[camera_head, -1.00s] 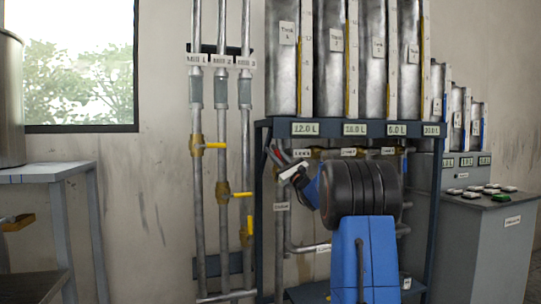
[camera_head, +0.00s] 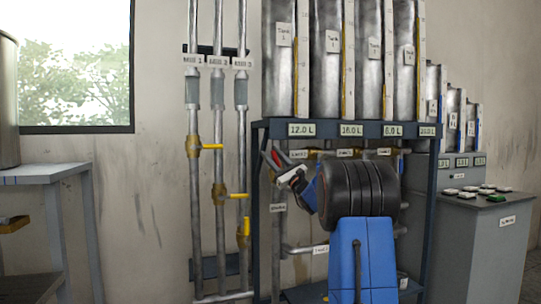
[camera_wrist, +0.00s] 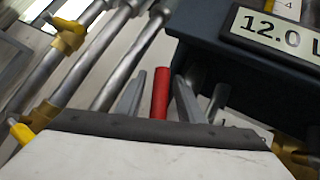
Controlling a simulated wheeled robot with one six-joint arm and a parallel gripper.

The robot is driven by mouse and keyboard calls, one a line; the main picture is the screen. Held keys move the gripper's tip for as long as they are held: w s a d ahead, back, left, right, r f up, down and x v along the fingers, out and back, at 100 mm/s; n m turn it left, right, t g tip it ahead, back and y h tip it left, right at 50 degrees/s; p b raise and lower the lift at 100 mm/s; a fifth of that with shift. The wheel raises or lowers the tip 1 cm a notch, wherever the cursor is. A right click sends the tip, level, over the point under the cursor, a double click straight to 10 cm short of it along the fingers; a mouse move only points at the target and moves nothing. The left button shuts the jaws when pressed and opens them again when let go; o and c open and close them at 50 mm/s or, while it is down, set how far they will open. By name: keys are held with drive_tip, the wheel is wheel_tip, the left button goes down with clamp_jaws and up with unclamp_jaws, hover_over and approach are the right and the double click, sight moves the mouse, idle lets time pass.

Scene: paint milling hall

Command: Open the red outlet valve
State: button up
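The red outlet valve handle (camera_head: 276,159) shows as a small red bar at the left side of the tank rack, below the 12.0 L display. In the wrist view the red handle (camera_wrist: 159,94) stands upright between the two grey fingers of my gripper (camera_wrist: 158,98). The fingers are apart, with a gap on each side of the handle. I cannot tell how deep the handle sits between them. In the head view my gripper (camera_head: 282,166) is close to the handle, and its fingers are small and hard to make out. The valve body is hidden.
Yellow-handled valves (camera_head: 212,147) sit on vertical pipes left of the rack. The dark rack frame (camera_head: 258,215) and its 12.0 L display (camera_wrist: 272,29) are close to my gripper. A grey button cabinet (camera_head: 485,245) stands right, a table (camera_head: 45,172) left.

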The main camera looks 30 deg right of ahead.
drive_tip(key=v, duration=1.6)
drive_tip(key=shift+f, duration=0.15)
drive_tip(key=shift+s+d, duration=0.1)
